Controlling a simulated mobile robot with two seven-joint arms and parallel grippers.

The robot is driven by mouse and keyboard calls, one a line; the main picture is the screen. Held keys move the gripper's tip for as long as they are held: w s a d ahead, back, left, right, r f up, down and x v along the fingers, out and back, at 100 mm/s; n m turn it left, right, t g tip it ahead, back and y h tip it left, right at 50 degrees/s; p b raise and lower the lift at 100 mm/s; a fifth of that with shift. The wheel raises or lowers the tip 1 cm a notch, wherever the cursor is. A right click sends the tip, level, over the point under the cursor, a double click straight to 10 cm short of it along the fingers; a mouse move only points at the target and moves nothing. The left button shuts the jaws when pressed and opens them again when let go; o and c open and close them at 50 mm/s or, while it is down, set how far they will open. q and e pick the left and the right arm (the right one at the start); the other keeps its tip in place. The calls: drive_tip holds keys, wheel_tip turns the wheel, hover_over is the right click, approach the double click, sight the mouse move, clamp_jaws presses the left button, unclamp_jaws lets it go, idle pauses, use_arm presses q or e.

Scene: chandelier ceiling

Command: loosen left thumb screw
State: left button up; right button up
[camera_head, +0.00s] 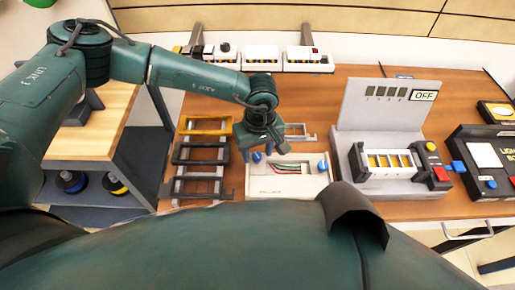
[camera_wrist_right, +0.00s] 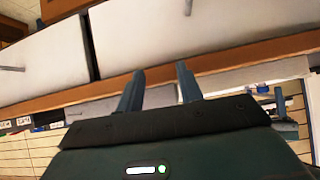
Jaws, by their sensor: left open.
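A white box (camera_head: 287,185) with colored wires in its open front stands on the wooden table. It has a blue thumb screw (camera_head: 257,157) at its left and another blue thumb screw (camera_head: 322,165) at its right. My left gripper (camera_head: 265,153) points down over the box's left part, open. In the picture the left screw shows between its fingers; I cannot tell whether they touch it. My right gripper (camera_wrist_right: 160,68) shows in the right wrist view with its fingers apart and nothing between them, facing white cabinet fronts (camera_wrist_right: 210,28).
Left of the box lie yellow and dark frames (camera_head: 203,125). Right of it stands a grey panel marked OFF (camera_head: 385,110) with a white unit (camera_head: 388,165) before it. A black box (camera_head: 485,160) is at far right. White devices (camera_head: 262,58) line the back edge.

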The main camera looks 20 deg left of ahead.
use_arm(q)
drive_tip(key=shift+c, duration=0.4)
drive_tip(key=c, duration=0.9)
